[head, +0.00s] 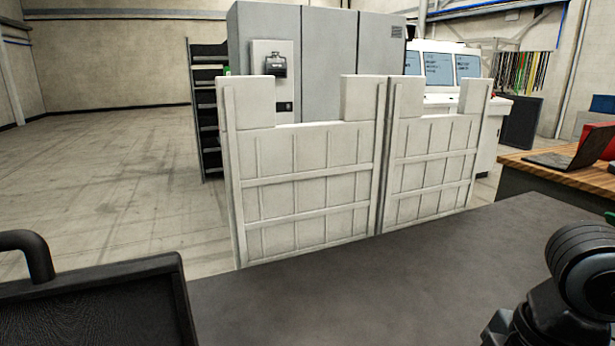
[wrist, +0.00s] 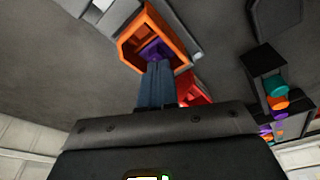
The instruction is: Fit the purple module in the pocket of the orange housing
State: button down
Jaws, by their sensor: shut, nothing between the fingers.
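In the wrist view, the orange housing (wrist: 127,46) lies on the grey table, its open pocket facing the camera. A purple module (wrist: 153,49) shows inside the pocket, beyond my fingertips; whether it is fully seated I cannot tell. My gripper (wrist: 157,64) is shut and empty, its two fingers together, their tips over the near part of the housing. The fingers hide part of the module and the housing's near side. I cannot tell if the tips touch the module. The head view shows neither housing nor module.
A red part (wrist: 194,89) lies right of the fingers. A black holder (wrist: 262,62) with teal, orange and purple pieces stands further right. A white object (wrist: 108,14) lies at upper left. In the head view, a black tray (head: 95,300) is at lower left, and white panels (head: 305,180) stand behind the table.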

dwell(0.4)
jog(key=a+p+v, duration=0.1)
jog(key=p+v, duration=0.4)
jog(key=v, duration=0.1)
jog(key=shift+r+p, duration=0.4)
jog(key=shift+r, duration=0.1)
jog(key=shift+a, duration=0.1)
